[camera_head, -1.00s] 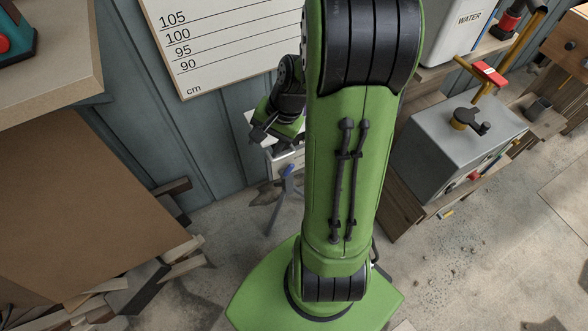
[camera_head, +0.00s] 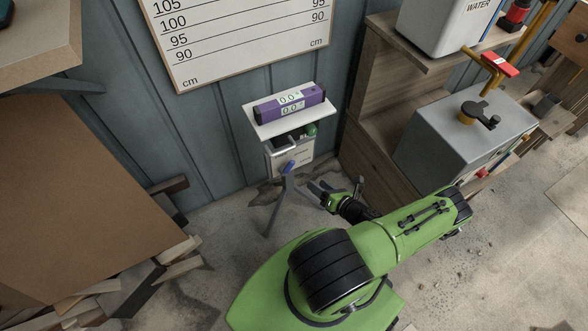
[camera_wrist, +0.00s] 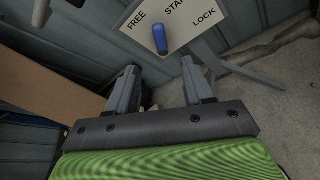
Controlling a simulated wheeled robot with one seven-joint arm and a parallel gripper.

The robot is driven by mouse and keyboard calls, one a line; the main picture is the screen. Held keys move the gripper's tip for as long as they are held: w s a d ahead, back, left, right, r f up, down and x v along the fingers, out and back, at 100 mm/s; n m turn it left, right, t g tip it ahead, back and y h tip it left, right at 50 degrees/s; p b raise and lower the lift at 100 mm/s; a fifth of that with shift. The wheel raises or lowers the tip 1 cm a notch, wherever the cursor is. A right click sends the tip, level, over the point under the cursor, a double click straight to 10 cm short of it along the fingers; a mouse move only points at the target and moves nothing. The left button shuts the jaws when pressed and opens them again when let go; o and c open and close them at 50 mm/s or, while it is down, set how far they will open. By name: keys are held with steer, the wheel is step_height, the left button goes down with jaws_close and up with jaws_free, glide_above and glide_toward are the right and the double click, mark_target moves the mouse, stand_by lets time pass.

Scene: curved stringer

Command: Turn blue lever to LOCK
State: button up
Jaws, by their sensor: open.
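The blue lever (camera_head: 289,167) is on the front of a small stand below a white shelf in the head view. In the wrist view the blue lever (camera_wrist: 160,40) lies on a pale label plate (camera_wrist: 186,32), with FREE at left, a partly cut-off word starting STA at the middle, and LOCK at right. The lever is below the middle word, between FREE and LOCK. My gripper (camera_head: 338,187) is right of the lever in the head view. In the wrist view my gripper (camera_wrist: 159,70) is open and empty, its fingertips just below the lever, apart from it.
A purple level with a display (camera_head: 290,102) lies on the white shelf (camera_head: 262,126) above the lever. A wooden cabinet (camera_head: 366,150) and a grey box (camera_head: 440,135) stand to the right. Scrap wood (camera_head: 180,268) lies at left. Floor around the stand is mostly clear.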

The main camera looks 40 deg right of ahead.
mark_target(292, 167)
steer(key=b+x, duration=0.3)
steer(key=x, duration=1.1)
steer(key=shift+a, duration=0.1)
jaws_close()
